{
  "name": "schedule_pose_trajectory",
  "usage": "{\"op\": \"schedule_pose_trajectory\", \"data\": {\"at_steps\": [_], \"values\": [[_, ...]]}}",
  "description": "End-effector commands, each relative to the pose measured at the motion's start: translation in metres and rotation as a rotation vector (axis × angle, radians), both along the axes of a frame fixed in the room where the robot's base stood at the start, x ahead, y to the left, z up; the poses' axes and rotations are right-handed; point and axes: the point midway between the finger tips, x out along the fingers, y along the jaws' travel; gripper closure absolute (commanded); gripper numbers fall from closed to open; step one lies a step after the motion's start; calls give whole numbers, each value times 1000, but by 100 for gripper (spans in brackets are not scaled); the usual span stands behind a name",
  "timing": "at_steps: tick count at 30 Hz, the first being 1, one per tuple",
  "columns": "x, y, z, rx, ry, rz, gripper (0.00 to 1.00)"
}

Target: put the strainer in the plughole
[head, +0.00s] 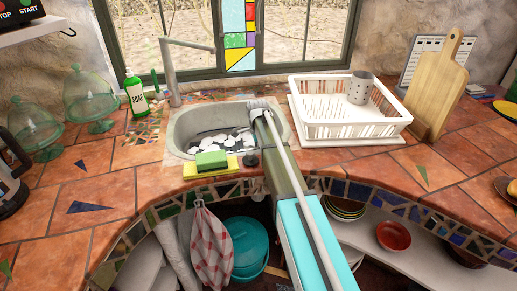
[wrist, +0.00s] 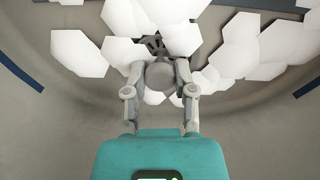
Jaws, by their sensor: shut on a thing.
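In the wrist view my gripper (wrist: 160,80) points down into the sink, with its two grey fingers closed on a round grey thing, which I take to be the strainer (wrist: 161,74). Its underside is hidden. A dark, slotted patch (wrist: 152,43) shows just beyond the fingertips among white pieces; it looks like the plughole, but it is partly covered. I cannot tell whether the strainer touches it. In the head view my arm reaches over the grey sink (head: 187,128) and hides the gripper's fingertips.
White flat pieces (wrist: 245,50) lie over the sink floor. A green and yellow sponge (head: 211,160) sits on the front rim, a small dark knob (head: 251,160) beside it. The tap (head: 171,75) and soap bottle (head: 136,94) stand behind left. A white dish rack (head: 345,129) stands right.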

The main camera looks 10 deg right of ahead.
Motion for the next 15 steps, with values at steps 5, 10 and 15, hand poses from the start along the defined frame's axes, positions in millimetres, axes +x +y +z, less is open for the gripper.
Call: {"op": "schedule_pose_trajectory", "data": {"at_steps": [5, 10, 15], "values": [[0, 0, -2, 0, 0, 0, 100], [0, 0, -2, 0, 0, 0, 100], [0, 0, -2, 0, 0, 0, 64]]}}
